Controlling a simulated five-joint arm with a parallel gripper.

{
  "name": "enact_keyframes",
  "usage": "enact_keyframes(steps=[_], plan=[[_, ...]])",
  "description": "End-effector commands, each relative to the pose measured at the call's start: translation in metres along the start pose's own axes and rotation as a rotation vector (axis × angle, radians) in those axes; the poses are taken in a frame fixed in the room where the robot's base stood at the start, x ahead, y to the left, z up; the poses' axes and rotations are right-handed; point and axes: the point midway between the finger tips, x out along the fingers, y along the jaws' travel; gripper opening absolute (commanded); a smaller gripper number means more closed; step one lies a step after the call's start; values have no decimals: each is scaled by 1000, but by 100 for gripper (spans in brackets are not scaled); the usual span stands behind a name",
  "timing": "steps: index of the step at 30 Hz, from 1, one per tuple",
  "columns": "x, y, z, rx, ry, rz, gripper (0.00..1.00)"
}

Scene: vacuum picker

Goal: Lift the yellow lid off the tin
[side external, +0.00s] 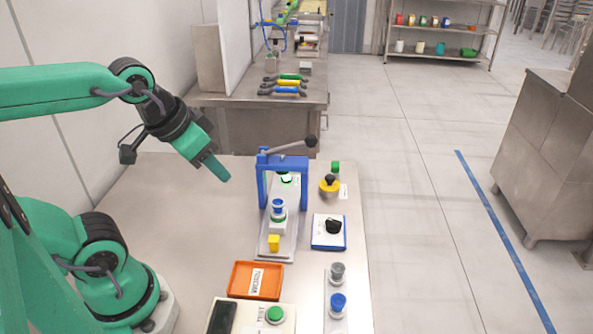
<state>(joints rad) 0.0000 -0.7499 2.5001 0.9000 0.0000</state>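The yellow lid (322,190) with a dark round knob on top sits at the back right of the steel table, right of the blue press frame. The tin under it is mostly hidden by the lid from this high angle. My gripper (222,174) hangs in the air to the left of the press, tilted down and to the right. It is well apart from the lid, with the press between them in the picture. Its fingers overlap in this view, so their opening does not show. Nothing is seen hanging from it.
A green block (335,167) stands just behind the lid. The table's left is clear.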

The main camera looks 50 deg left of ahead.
Motion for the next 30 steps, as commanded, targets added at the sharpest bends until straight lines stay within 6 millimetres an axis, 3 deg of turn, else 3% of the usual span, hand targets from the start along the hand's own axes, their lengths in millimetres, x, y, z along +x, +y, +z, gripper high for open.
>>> enact_keyframes(steps=[1, 8, 20, 30], plan=[[0, 0, 0, 0, 0, 0, 36], [0, 0, 0, 0, 0, 0, 80], [-4, 0, -3, 0, 2, 0, 80], [-42, 0, -24, 0, 4, 0, 80]])
